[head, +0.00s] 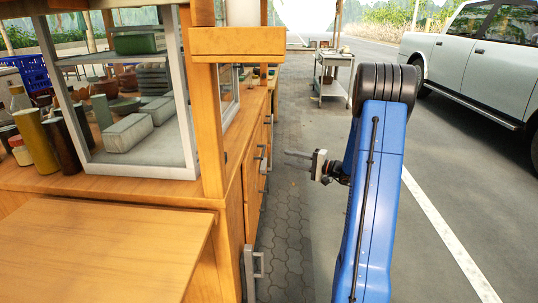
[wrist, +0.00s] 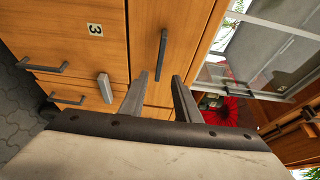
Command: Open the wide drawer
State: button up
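A wooden cart front fills much of the wrist view, which is turned on its side. A wide wooden drawer front (wrist: 143,30) carries a long dark bar handle (wrist: 163,55); it looks flush with the cart, so shut. My gripper (wrist: 160,77) is open, with its two fingers apart and nothing between them. Its fingertips point toward this handle and appear short of it. In the head view my gripper (head: 300,156) hangs over the pavement, to the right of the cart front and apart from it. The wide drawer's handle is hard to single out there.
A glass display case (head: 130,110) stands on the cart. A metal trolley (head: 333,77) and a parked car (head: 475,55) are farther off. Pavement beside the cart is clear.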

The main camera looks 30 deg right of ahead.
jog(key=x, duration=1)
jog(key=shift+w+a, duration=0.25)
jog(key=shift+c, duration=0.6)
grip_shut()
